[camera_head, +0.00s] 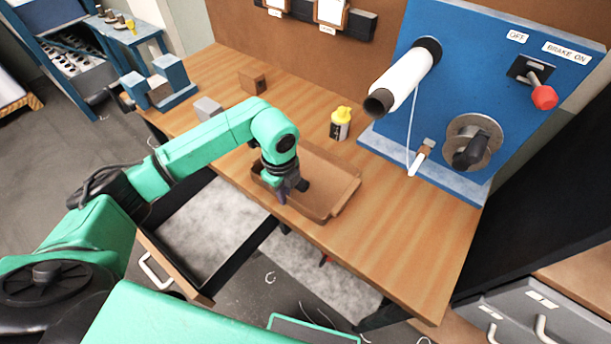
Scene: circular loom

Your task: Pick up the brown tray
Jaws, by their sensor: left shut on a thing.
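The brown tray (325,186) is a shallow, open box on the wooden table, near the table's front edge. My left gripper (284,194) points down at the tray's left front side and is shut on its wall. The gripper and wrist hide that part of the rim. The tray looks level; I cannot tell whether it touches the table. My right gripper does not show.
A yellow-capped bottle (340,124) stands behind the tray. A blue panel (470,95) with a white roll (402,78) rises at the right. A grey block (208,108) and a brown block (252,82) sit at the back left. An open drawer (205,225) lies below the table's front. The table's right front is clear.

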